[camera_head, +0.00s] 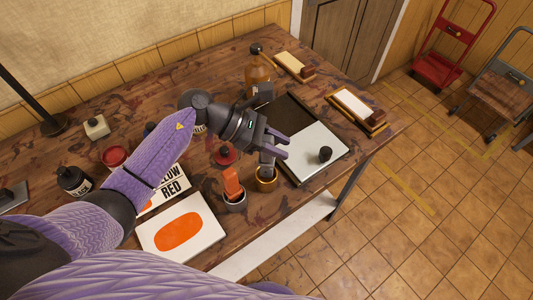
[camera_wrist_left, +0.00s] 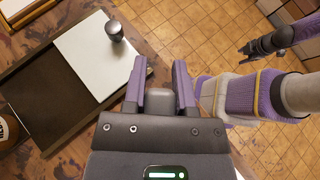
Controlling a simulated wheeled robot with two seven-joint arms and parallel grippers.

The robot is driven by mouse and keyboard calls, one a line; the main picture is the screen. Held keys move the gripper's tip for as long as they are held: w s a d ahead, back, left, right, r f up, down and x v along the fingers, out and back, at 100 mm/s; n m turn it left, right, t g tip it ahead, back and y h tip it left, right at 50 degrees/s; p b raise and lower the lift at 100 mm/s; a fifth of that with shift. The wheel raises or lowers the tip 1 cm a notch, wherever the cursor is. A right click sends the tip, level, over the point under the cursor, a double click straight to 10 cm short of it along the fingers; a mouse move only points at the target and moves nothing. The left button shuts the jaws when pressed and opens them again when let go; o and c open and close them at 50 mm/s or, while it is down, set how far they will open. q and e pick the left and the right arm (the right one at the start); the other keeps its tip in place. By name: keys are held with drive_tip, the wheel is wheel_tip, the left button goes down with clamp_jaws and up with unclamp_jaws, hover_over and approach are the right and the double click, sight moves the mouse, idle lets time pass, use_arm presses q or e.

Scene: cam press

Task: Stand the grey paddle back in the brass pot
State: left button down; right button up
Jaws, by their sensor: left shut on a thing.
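My left gripper (camera_head: 280,145) is shut on the grey paddle (camera_head: 267,160), above the front part of the table. The paddle hangs down from the fingers and its lower end meets the mouth of the brass pot (camera_head: 266,184). I cannot tell whether it rests on the pot's bottom. In the left wrist view the purple fingers (camera_wrist_left: 159,85) flank the paddle's grey top (camera_wrist_left: 160,103); the pot is hidden there. A dark end of my right arm (camera_wrist_left: 268,46) shows at the right of that view, its fingers unclear.
A grey pot (camera_head: 234,202) with an orange paddle (camera_head: 232,182) stands just left of the brass pot. A press plate with a black knob (camera_head: 325,154) lies to the right. A printed orange card (camera_head: 180,232) lies front left. A bottle (camera_head: 258,72) stands behind.

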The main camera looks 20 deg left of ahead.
use_arm(q)
drive_tip(key=shift+b, duration=0.45)
idle(0.9)
drive_tip(key=shift+f+b, duration=1.55)
drive_tip(key=shift+b, duration=0.15)
idle(0.6)
drive_tip(key=shift+c, duration=1.7)
unclamp_jaws()
drive_tip(key=v, duration=1)
drive_tip(key=shift+b, duration=0.3)
